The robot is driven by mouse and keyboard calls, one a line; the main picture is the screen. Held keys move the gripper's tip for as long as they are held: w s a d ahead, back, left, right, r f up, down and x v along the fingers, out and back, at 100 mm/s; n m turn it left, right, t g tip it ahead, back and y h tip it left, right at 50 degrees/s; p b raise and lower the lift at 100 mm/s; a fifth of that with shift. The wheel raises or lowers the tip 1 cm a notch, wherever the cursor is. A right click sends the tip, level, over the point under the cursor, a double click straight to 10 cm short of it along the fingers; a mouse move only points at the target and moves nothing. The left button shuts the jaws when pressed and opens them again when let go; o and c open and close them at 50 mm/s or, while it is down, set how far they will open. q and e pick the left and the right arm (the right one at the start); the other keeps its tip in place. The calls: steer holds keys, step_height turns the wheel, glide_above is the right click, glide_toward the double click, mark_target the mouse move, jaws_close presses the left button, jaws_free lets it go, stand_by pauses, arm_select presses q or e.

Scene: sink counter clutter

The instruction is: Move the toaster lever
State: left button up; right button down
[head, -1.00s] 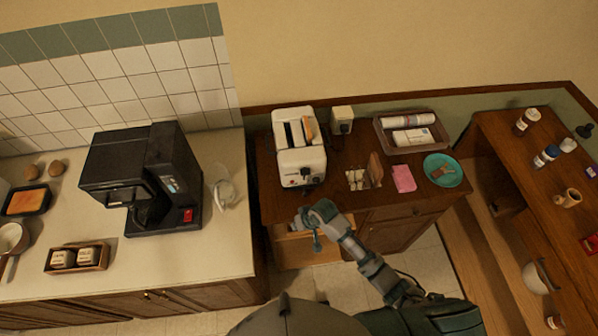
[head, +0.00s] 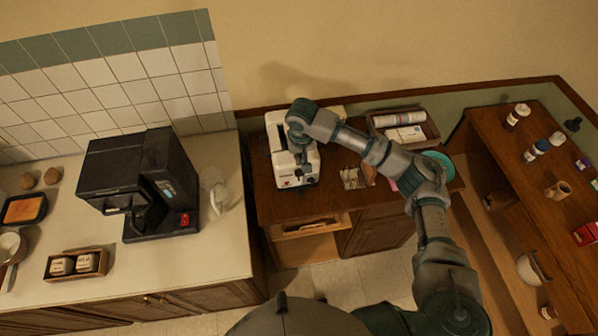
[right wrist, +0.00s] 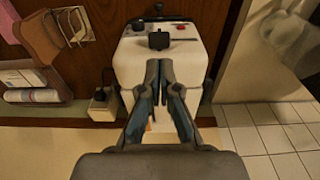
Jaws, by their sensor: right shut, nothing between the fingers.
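The white toaster (head: 277,150) stands on the brown wooden counter, partly hidden by my right arm in the head view. In the right wrist view the toaster (right wrist: 133,70) fills the upper middle, with a black block-like lever (right wrist: 158,39) on its end face. My right gripper (head: 302,170) is over the toaster's near end. In the wrist view the right gripper (right wrist: 159,65) has its fingers together and empty, with the tips close to the lever. I cannot tell whether they touch it. My left gripper is not in view.
A black coffee machine (head: 140,185) stands on the pale counter to the left. A tray (head: 432,128) with wrapped items and a teal plate (head: 446,166) lie right of the toaster. A drawer (head: 308,226) below the toaster's counter stands open.

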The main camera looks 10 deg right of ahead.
steer(key=shift+d+f, duration=0.1)
steer(key=shift+d, duration=0.05)
glide_above(300, 174)
step_height(300, 174, down, 5)
steer(key=shift+s+r, duration=0.15)
steer(key=f+b, duration=0.1)
steer(key=b, duration=0.1)
steer(key=shift+f+b, duration=0.6)
steer(key=shift+b, duration=0.2)
